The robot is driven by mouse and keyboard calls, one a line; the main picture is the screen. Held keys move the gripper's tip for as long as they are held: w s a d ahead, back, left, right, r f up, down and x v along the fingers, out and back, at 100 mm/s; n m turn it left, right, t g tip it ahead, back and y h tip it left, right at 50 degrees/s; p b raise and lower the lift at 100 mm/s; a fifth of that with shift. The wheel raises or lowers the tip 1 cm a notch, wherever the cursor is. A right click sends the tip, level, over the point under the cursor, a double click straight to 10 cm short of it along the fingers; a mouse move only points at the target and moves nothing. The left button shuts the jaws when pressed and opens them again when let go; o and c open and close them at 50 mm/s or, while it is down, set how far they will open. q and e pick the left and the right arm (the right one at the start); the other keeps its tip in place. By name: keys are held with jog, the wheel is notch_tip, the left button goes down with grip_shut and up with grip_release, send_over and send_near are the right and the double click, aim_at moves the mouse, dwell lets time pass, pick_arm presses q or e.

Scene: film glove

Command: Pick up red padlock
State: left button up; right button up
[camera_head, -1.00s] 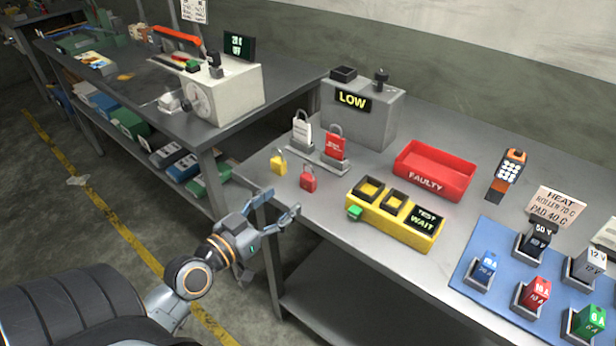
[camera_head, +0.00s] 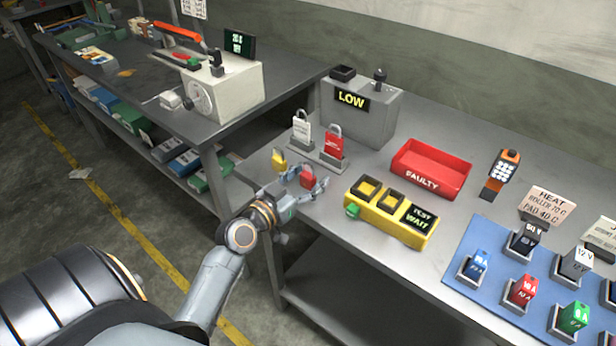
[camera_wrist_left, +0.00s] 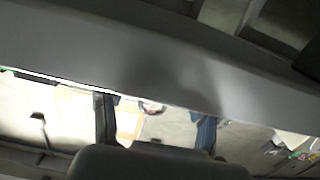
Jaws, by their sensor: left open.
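The small red padlock (camera_head: 308,179) stands on the grey workbench near its left front edge. My left gripper (camera_head: 309,176) is open, with its fingers on either side of the red padlock in the head view. I cannot tell whether they touch it. In the left wrist view, the two dark fingers (camera_wrist_left: 155,125) are apart, and a small curved shape between them is too unclear to name. My right gripper is not in view.
A yellow padlock (camera_head: 279,160) stands just left of the red one. Behind it, a rack holds a white padlock (camera_head: 301,132) and a larger red one (camera_head: 333,143). A yellow tester (camera_head: 390,214) stands to the right, with a red FAULTY bin (camera_head: 431,170) behind it.

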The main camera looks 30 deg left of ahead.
pick_arm(q)
grip_shut()
jog(key=shift+r, duration=0.1)
